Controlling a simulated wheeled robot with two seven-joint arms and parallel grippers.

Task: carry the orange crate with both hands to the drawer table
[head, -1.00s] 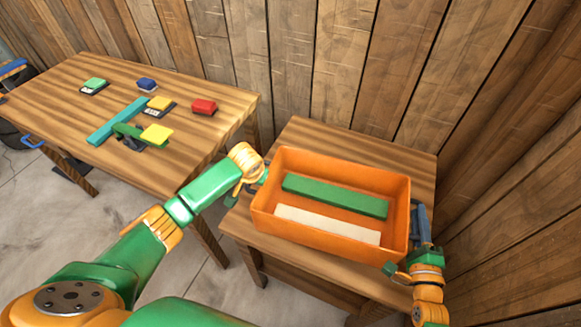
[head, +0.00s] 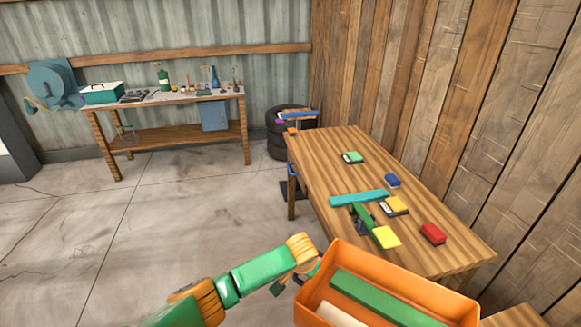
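The orange crate (head: 315,290) is cut off at the lower right of the head view. A long green bar (head: 385,300) and a white bar (head: 338,316) lie in it. My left gripper (head: 309,270) is at the crate's left end wall; its fingers are too small and covered to show whether they are closed on it. My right gripper is out of view. A wooden table (head: 320,150) with a blue handle (head: 292,168) at its left end stands beyond the crate. I cannot tell whether the crate is raised off its stand.
The wooden table holds a teal bar (head: 358,198), a red block (head: 433,233) and several small coloured pieces. A workbench (head: 170,96) with tools stands at the back left, near black tyres (head: 278,140). The concrete floor (head: 170,210) at left is clear.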

